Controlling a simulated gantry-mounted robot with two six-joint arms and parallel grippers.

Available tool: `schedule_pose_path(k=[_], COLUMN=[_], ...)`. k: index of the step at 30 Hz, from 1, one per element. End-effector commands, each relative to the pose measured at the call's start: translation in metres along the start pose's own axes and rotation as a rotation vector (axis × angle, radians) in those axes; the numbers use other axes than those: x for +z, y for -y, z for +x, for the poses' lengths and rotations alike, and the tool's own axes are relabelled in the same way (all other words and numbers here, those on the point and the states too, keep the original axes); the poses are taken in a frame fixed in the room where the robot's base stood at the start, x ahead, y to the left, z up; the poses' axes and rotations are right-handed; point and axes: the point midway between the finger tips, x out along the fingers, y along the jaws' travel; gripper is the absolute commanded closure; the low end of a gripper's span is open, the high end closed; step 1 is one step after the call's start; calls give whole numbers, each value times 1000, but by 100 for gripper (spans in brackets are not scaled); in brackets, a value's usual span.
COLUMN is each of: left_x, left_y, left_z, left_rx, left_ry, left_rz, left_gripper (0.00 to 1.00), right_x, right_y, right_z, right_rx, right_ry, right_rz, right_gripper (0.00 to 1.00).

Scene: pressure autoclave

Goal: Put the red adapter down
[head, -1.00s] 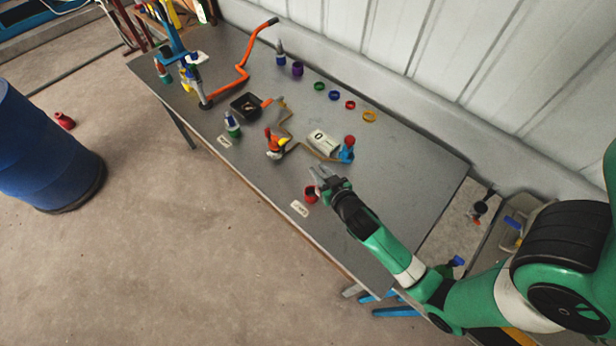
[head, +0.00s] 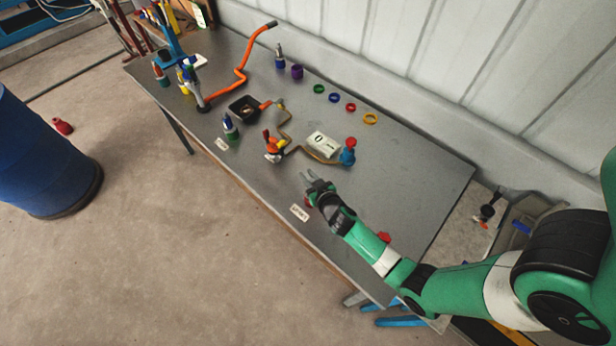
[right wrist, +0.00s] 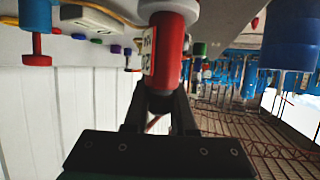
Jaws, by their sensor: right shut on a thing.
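My right gripper (head: 308,181) is low over the front part of the grey table, beside a small white label (head: 299,212). It is shut on the red adapter. In the head view the adapter (head: 307,202) is mostly hidden, with only a bit of red showing under the gripper. In the right wrist view the adapter (right wrist: 170,60) is a red cylinder with a pale label on its side, between the two fingers (right wrist: 160,105). I cannot tell whether its base touches the table. My left gripper is not in view.
A white box with dark markings (head: 322,145) and a blue fitting (head: 347,157) stand behind the gripper. Coloured rings, such as the yellow one (head: 370,119), lie at the back. A red piece (head: 384,237) shows beside my arm.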

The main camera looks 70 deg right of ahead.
Motion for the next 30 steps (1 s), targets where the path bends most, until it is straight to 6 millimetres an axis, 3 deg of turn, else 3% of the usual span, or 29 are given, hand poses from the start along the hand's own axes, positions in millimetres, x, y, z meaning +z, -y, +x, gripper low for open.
schedule_pose_path(k=[10,11,15,26,29,30], left_x=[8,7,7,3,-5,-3], left_y=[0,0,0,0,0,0], left_z=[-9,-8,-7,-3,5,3], left_rx=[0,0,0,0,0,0], left_ry=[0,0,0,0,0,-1], left_rz=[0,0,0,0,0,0], left_gripper=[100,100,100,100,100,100], right_x=[9,8,8,3,-6,0], right_y=[0,0,0,0,0,0], right_z=[4,3,3,1,-4,-11], right_rx=[-1,0,0,0,0,-1], right_ry=[-2,0,0,0,1,2], right_rz=[0,0,0,0,0,-1], right_gripper=[100,73,47,46,46,46])
